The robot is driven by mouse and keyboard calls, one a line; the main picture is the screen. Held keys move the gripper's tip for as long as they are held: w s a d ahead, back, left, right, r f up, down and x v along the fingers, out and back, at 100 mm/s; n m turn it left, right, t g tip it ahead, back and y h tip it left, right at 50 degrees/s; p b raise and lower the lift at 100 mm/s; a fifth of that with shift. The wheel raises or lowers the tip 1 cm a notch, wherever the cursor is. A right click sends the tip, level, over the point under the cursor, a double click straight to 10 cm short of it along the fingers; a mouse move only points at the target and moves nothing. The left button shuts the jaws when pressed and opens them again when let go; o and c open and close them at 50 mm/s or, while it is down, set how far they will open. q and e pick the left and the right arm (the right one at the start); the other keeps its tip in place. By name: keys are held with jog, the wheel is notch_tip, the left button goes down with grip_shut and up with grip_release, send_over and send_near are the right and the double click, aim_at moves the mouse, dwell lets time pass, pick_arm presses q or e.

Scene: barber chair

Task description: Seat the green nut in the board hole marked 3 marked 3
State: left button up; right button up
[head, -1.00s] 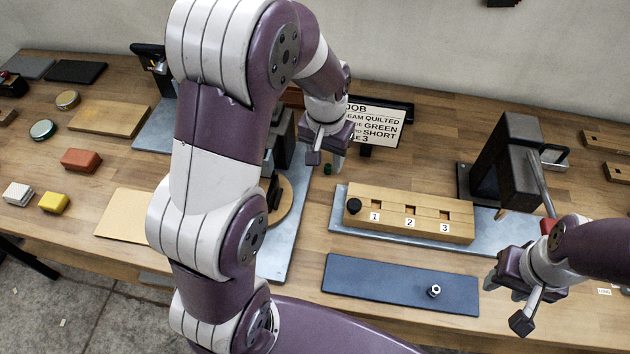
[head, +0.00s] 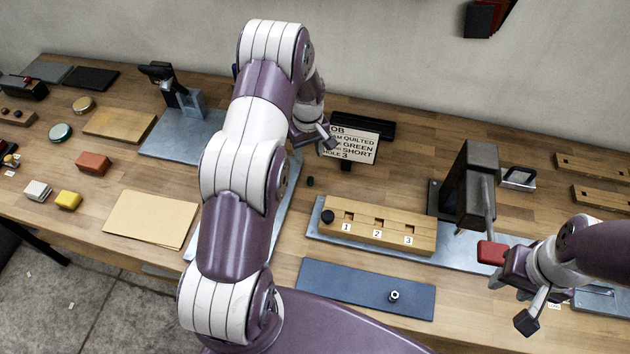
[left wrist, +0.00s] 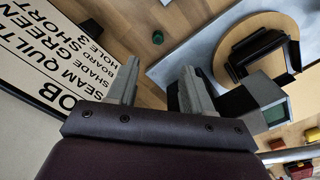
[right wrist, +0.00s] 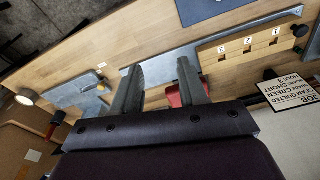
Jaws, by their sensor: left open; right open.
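The small dark green nut (head: 310,181) lies on the wooden bench, left of the board; it also shows in the left wrist view (left wrist: 158,37). The wooden board (head: 349,207) has square holes labelled 1, 2 and 3, with hole 3 (head: 408,232) at the right end. A black knob (head: 327,216) sits at its left end. My left gripper (head: 327,141) is open and empty, in front of the job sign and apart from the nut. My right gripper (head: 510,302) is open and empty, right of the blue mat and near the red press handle (head: 491,252).
The job sign (head: 352,143) reads green, short, hole 3. A dark press (head: 467,185) stands behind the board's right end. A blue mat (head: 340,283) in front bears a silver nut (head: 394,295). Bare bench lies between the nut and the sign.

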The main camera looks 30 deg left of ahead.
pick_arm(q)
jog(key=b, duration=0.3)
send_over(310, 178)
jog(key=f, duration=0.5)
jog(key=shift+s+a+f, duration=0.25)
jog(key=shift+s+a, duration=0.05)
jog(key=shift+a, duration=0.1)
jog(key=shift+w+d+f+b, duration=0.25)
jog(key=shift+f, duration=0.25)
jog(key=shift+w+d+f+b, duration=0.2)
jog(key=shift+f+b, duration=0.05)
jog(key=shift+f, duration=0.25)
jog(key=f+b, duration=0.3)
jog(key=f, duration=0.1)
jog(key=shift+s, duration=0.25)
jog(key=shift+a, duration=0.1)
jog(key=shift+w, duration=0.15)
jog(key=shift+r, duration=0.1)
jog(key=c, duration=0.7)
grip_shut()
pick_arm(e)
notch_tip(310, 178, down, 8)
jog(key=shift+w+a, duration=0.15)
